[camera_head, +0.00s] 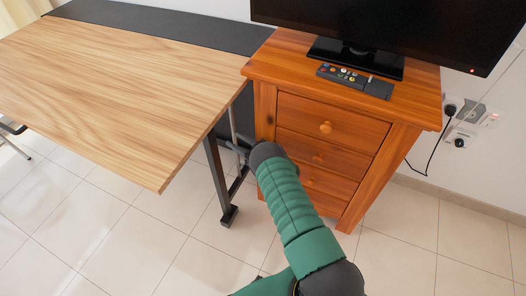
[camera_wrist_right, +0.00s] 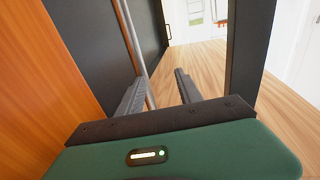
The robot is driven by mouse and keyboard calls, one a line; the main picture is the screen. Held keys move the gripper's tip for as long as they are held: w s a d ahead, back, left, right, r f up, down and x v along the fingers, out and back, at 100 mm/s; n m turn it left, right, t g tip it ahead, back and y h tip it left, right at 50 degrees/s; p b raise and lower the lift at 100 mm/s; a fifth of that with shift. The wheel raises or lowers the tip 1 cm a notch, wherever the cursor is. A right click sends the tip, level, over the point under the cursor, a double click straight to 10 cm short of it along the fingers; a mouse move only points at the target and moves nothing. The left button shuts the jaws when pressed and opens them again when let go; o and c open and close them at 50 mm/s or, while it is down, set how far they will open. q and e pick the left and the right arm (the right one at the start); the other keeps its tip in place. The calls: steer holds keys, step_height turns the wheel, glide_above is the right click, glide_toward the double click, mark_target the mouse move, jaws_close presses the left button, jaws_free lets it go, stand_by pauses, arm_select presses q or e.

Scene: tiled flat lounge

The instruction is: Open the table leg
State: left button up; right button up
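The table (camera_head: 100,75) has a light wood-grain top, which also shows in the wrist view (camera_wrist_right: 205,58). A dark table leg (camera_head: 217,172) stands under its right edge, with a foot on the floor. A thin silver rod (camera_head: 233,118) is beside the leg. My right gripper (camera_head: 240,152) is low between the leg and the cabinet, partly hidden by my arm. In the wrist view its fingers (camera_wrist_right: 162,85) are apart. The silver rod (camera_wrist_right: 134,45) passes between them, close to the left finger. A dark upright bar (camera_wrist_right: 249,45) is outside the right finger. My left gripper is not seen.
A wooden drawer cabinet (camera_head: 335,122) stands close at the right, carrying a TV (camera_head: 400,25) and remote (camera_head: 342,75). A dark panel (camera_head: 170,25) adjoins the table's back. Cables and sockets (camera_head: 460,125) are on the right wall. Tiled floor (camera_head: 120,235) is clear in front.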

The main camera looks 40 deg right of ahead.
steer(key=s+d+p, duration=0.2)
steer(key=s+p, duration=0.2)
steer(key=s, duration=0.7)
steer(key=shift+s+d+r, duration=0.15)
steer(key=shift+s+d, duration=0.05)
steer(key=shift+s, duration=0.15)
steer(key=shift+p, duration=0.35)
